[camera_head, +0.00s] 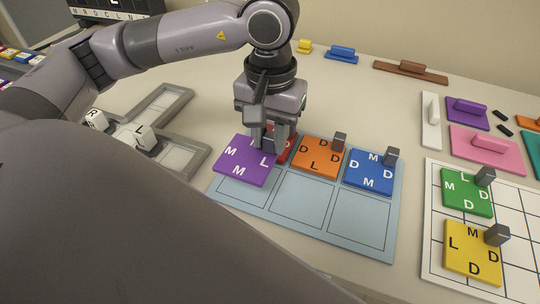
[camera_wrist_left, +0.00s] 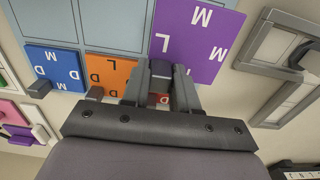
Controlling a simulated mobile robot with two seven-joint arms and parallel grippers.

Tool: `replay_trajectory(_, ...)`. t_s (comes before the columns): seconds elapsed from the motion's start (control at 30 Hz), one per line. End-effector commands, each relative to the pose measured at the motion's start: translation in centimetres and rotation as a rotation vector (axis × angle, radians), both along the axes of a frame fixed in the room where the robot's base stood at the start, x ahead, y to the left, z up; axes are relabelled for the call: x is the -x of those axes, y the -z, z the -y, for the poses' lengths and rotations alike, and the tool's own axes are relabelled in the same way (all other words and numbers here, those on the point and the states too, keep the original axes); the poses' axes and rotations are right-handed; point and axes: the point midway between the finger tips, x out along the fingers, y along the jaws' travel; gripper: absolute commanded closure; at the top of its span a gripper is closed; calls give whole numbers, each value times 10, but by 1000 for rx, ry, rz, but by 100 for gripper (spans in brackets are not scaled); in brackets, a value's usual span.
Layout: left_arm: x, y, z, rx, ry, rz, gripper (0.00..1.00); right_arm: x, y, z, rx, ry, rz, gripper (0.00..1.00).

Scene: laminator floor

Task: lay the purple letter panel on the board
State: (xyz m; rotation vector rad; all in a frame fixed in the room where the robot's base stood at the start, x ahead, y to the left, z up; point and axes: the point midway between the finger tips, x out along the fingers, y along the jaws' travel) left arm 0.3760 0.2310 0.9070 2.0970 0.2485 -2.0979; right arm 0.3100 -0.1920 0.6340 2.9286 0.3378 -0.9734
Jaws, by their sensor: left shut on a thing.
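The purple letter panel (camera_head: 241,165) carries white letters M, M and L. My left gripper (camera_head: 274,143) is shut on its grey knob. The panel is over the upper left corner of the light blue board (camera_head: 301,194), sticking out past its left edge; I cannot tell whether it touches. The purple panel also shows in the left wrist view (camera_wrist_left: 203,37), with the left gripper (camera_wrist_left: 160,78) on its knob. A red panel (camera_head: 288,150) is mostly hidden behind the gripper. The orange panel (camera_head: 317,157) and blue panel (camera_head: 370,172) lie along the board's far row. My right gripper is out of view.
A white gridded board (camera_head: 510,226) at right holds a green panel (camera_head: 466,193) and a yellow panel (camera_head: 472,252). Grey trays (camera_head: 184,154) with letter blocks stand at left. Coloured handled pieces line the back and right. The light blue board's near cells are bare.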

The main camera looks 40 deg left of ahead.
Motion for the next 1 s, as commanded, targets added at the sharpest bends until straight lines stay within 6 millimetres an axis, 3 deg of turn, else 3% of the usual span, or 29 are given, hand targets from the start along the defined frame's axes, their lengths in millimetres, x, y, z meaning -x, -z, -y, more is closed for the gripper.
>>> replay_trajectory(0.23, 0, 19, 0, 0, -1, -2, 100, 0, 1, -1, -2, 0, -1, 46)
replay_trajectory(0.47, 0, 52, 0, 0, -1, -2, 100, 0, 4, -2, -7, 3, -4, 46)
replay_trajectory(0.87, 0, 58, 0, 1, -1, 1, 100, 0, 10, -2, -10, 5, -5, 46)
replay_trajectory(0.9, 0, 56, 0, 1, -1, 1, 59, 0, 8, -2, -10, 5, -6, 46)
replay_trajectory(0.93, 0, 56, 0, 1, -1, 1, 49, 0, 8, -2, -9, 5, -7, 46)
replay_trajectory(1.0, 0, 56, 0, 1, -1, 1, 46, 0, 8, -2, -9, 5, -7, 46)
